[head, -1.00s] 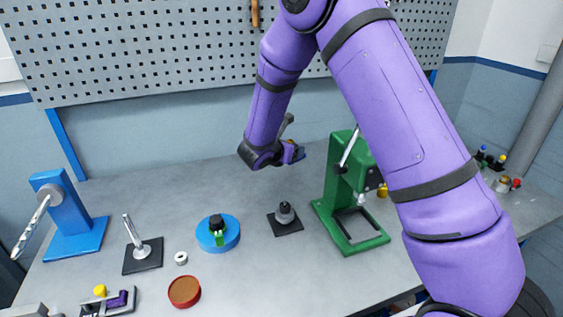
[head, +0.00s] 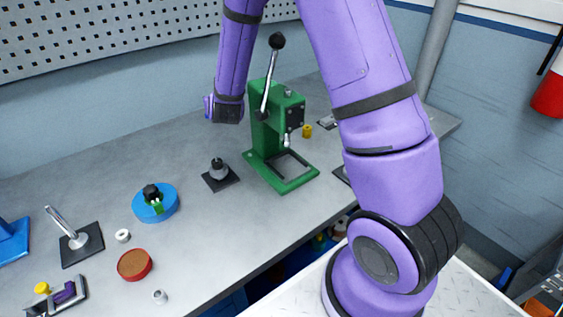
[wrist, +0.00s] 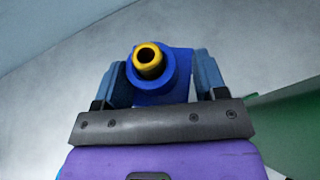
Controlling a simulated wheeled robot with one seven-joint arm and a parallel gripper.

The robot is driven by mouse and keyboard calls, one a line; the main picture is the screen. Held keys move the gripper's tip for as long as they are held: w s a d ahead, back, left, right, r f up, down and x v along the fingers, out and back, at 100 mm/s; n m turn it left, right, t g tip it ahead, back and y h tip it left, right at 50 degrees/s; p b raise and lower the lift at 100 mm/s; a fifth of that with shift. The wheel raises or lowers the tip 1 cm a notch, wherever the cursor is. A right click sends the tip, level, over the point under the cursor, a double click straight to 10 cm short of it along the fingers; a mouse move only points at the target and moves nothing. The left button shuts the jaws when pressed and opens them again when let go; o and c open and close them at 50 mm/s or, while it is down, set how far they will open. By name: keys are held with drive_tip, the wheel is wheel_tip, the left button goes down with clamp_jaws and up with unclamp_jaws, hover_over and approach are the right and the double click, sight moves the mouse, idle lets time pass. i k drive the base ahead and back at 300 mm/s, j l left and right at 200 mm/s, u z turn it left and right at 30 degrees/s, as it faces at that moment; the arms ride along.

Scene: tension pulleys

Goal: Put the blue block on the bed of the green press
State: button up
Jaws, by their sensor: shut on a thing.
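The blue block (wrist: 165,84), with a round blue boss and a yellow ring on it, is between the fingers of my gripper (wrist: 160,78) in the wrist view. My gripper is shut on it. In the head view my gripper (head: 209,108) is left of the green press (head: 262,138), above the bench; the block cannot be clearly made out there. The press has a raised lever with a black knob, and a low green bed (head: 300,182) with a rectangular opening. The bed looks empty. A green part at the wrist view's right edge (wrist: 295,120) appears to be the press.
A blue disc (head: 155,203), a red dish (head: 135,265) and a white ring (head: 122,236) lie further left.

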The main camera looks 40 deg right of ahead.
sight(287, 164)
drive_tip(key=k+j+z, duration=0.35)
drive_tip(key=k+j, duration=0.45)
drive_tip(key=j+z, duration=0.45)
drive_tip(key=i+j+z, duration=0.1)
drive_tip(key=j+z, duration=0.25)
